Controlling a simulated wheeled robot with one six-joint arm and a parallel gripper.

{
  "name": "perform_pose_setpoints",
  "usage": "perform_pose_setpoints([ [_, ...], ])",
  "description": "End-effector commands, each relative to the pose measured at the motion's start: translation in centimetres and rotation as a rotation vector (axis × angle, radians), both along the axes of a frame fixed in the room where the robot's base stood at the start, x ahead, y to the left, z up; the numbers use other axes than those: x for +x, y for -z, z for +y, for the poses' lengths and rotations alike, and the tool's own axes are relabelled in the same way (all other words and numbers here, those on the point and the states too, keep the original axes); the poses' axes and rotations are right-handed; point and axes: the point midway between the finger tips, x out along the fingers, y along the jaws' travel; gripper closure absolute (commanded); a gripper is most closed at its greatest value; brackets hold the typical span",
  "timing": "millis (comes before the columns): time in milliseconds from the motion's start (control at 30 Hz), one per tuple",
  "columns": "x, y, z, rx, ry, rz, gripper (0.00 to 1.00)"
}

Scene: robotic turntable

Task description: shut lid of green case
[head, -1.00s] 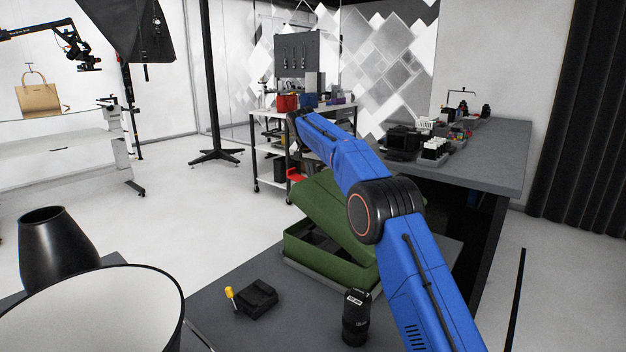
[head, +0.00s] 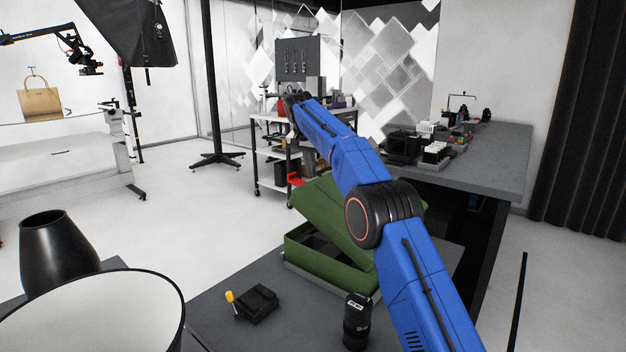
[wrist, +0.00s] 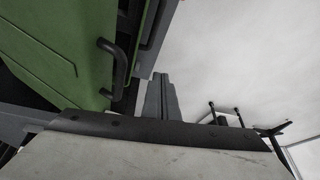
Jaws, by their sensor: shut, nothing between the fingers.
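The green case stands on the dark table, its base (head: 306,262) holding dark contents. Its lid (head: 325,205) is raised at a slant over the base, so the case is partly open. My blue arm crosses in front of the lid's right part and hides it. In the wrist view a green face of the case (wrist: 50,35) with a black handle (wrist: 117,70) fills the upper left. My gripper (wrist: 162,82) is shut and empty, its grey fingers together just right of the case, with no clear contact.
A black lens (head: 356,322) and a small black item with a yellow knob (head: 255,303) stand on the table in front of the case. A dark cone (head: 58,255) and a white-lined round shade (head: 85,318) are at left. A cluttered cart (head: 262,155) stands behind.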

Motion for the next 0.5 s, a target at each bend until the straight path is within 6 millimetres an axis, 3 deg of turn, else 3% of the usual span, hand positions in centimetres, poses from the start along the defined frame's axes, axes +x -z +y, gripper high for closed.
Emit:
perform_pose_setpoints([
  [200,-1.2,-3.2,0.5,0.0,-0.001,-0.001,1.0],
  [500,-2.1,-5.1,0.7,0.0,0.004,-0.004,1.0],
])
